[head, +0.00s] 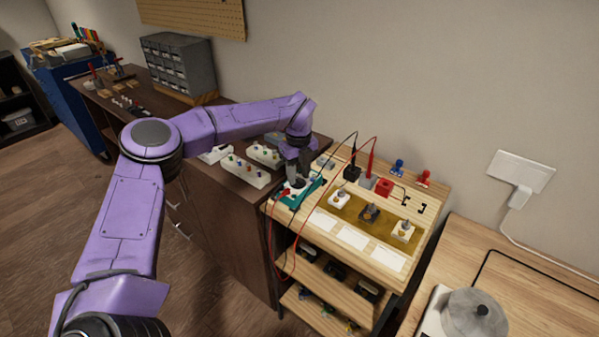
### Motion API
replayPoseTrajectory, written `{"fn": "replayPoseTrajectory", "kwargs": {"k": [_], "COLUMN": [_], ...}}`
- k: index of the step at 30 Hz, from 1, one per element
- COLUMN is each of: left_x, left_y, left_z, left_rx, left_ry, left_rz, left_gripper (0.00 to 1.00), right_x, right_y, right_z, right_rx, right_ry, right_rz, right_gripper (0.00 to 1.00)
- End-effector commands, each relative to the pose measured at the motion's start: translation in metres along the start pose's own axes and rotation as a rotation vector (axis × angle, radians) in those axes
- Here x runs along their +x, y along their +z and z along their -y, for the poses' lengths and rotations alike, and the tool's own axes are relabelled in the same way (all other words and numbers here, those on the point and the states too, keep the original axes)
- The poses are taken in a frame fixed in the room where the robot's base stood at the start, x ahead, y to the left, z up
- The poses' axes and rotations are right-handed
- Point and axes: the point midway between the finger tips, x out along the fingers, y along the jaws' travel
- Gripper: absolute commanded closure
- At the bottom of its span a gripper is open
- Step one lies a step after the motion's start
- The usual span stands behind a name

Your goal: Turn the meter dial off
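The meter (312,194), with a teal case and a pale face, lies at the left end of the light wood bench top. Red and black leads run from it. My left gripper (295,184) points down over the meter, with its dark fingertips at or just above the face. The fingers hide the dial, so its setting cannot be read. I cannot tell whether the fingers touch the dial or how far they are open. My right gripper is not in view.
A black block (352,173) and a red block (383,187) stand behind the meter. A brown mat (353,212) with several small switch-like parts lies to the right. White boxes (245,171) with coloured knobs sit on the dark cabinet. A round metal pot (477,312) is front right.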

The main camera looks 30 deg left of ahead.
Motion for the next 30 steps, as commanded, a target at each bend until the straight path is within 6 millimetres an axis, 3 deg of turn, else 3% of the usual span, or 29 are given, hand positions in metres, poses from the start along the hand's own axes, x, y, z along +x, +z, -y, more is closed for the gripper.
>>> {"fn": "replayPoseTrajectory", "kwargs": {"k": [10,11,14,15,30], "left_x": [0.0104,0.0104,0.0103,0.0102,0.0097], "left_y": [-0.0011,-0.0011,-0.001,-0.0009,-0.0008], "left_z": [0.001,0.001,0.0009,0.001,0.0008], "left_rx": [0.001,0.001,0.001,0.001,0.098], "left_ry": [-0.001,-0.001,-0.001,-0.001,-0.002], "left_rz": [0.0,0.0,0.0,0.0,0.001], "left_gripper": [0.61,0.65,0.97,1.0,1.0], "right_x": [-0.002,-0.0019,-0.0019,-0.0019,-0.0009], "right_y": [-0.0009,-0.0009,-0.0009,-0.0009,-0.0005], "right_z": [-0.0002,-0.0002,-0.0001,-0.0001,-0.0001], "right_rx": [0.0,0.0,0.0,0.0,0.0], "right_ry": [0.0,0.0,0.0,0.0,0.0], "right_rz": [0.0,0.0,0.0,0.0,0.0], "right_gripper": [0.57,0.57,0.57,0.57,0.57]}}
